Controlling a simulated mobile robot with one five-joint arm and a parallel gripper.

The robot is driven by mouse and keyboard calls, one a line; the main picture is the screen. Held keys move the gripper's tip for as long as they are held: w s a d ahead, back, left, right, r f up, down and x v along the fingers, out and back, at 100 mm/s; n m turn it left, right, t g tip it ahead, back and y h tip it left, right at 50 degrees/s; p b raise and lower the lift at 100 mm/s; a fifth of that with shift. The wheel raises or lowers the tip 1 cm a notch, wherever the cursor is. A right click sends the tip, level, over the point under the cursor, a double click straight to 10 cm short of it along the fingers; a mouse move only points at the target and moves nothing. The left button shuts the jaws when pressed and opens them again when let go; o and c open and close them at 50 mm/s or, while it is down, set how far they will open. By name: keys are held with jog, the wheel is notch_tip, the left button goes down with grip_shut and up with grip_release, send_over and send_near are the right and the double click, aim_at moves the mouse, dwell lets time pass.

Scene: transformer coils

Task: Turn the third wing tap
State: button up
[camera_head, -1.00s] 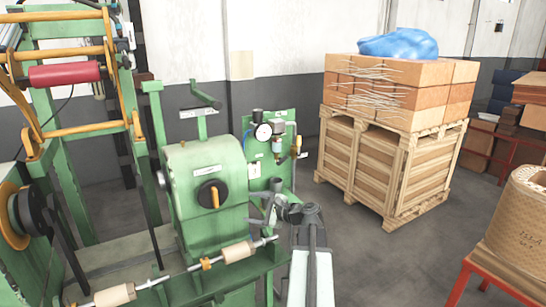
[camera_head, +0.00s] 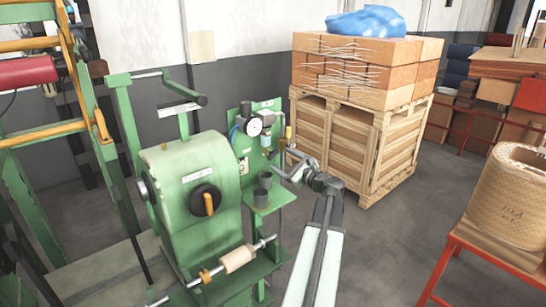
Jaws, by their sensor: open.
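A green panel (camera_head: 243,149) stands behind the green machine, with a round white gauge (camera_head: 254,127) and a small regulator with a clear bowl on it. A small brass-coloured lever (camera_head: 288,133) shows at the panel's right edge. A black round knob with an orange handle (camera_head: 208,204) is on the machine's front. I cannot tell which part is the third wing tap. My gripper (camera_head: 284,173) is open and empty, pointing left, just right of the panel's lower part. Whether it touches anything is unclear.
Dark cups (camera_head: 263,195) stand on a small green shelf below the panel. A wooden crate (camera_head: 350,150) with stacked boxes stands behind my arm. A red stand (camera_head: 455,255) carries a large wrapped roll (camera_head: 512,200). Grey floor between crate and stand is clear.

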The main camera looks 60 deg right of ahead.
aim_at(275, 156)
jog(key=x, duration=0.4)
jog(key=shift+w+d, duration=0.1)
jog(key=shift+w, duration=0.15)
jog(key=shift+c, duration=0.3)
jog(key=c, duration=1.3)
jog(key=shift+n, duration=0.4)
jog(key=n, duration=0.5)
jog(key=shift+n, duration=0.3)
jog(key=n, duration=0.5)
jog(key=shift+n, duration=0.3)
